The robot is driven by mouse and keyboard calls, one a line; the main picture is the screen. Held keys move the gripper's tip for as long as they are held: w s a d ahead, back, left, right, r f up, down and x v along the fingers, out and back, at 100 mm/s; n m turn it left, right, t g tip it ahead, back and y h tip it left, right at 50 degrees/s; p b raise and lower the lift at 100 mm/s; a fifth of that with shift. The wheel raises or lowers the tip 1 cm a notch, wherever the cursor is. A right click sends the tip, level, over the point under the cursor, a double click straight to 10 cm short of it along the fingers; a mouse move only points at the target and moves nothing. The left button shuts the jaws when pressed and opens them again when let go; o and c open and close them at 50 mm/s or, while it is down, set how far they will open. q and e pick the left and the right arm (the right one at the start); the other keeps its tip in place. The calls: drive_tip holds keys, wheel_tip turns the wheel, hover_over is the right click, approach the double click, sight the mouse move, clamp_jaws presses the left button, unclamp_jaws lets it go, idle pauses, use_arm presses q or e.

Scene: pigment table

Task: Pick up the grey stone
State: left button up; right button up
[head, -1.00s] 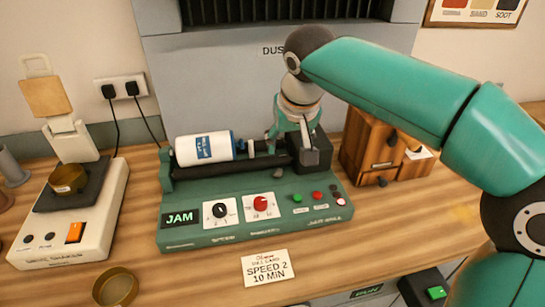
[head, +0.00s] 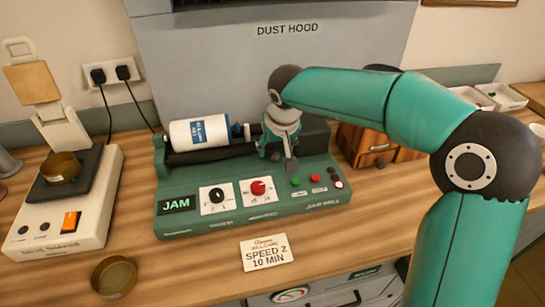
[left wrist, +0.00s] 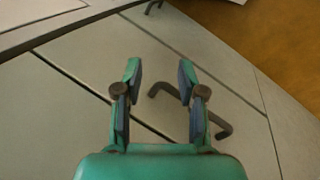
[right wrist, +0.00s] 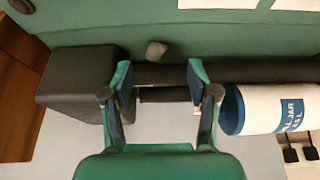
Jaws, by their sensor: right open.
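The grey stone (right wrist: 156,51) is a small rounded lump on the green jar mill (right wrist: 90,28), beside the black rollers, in the right wrist view. My right gripper (right wrist: 158,82) is open and empty; the stone lies beyond its fingertips, roughly in line with the gap between them. In the head view my right gripper (head: 277,158) points down over the mill (head: 225,215), right of the white jar, and I cannot make out the stone clearly there. My left gripper (left wrist: 160,80) is open and empty in front of cabinet drawers, and is outside the head view.
A white jar with a blue lid (head: 200,132) lies on the rollers. A speed card (head: 266,252) and a brass dish (head: 114,275) lie in front. A white shaker (head: 65,205) stands left. A wooden drawer box (head: 355,140) is close behind my right arm.

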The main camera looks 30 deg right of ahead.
sight(275, 155)
drive_tip(key=x, duration=0.5)
drive_tip(key=shift+s+d+p, duration=0.15)
drive_tip(key=shift+p, duration=0.2)
drive_tip(key=c, duration=1.1)
drive_tip(key=shift+r, duration=0.15)
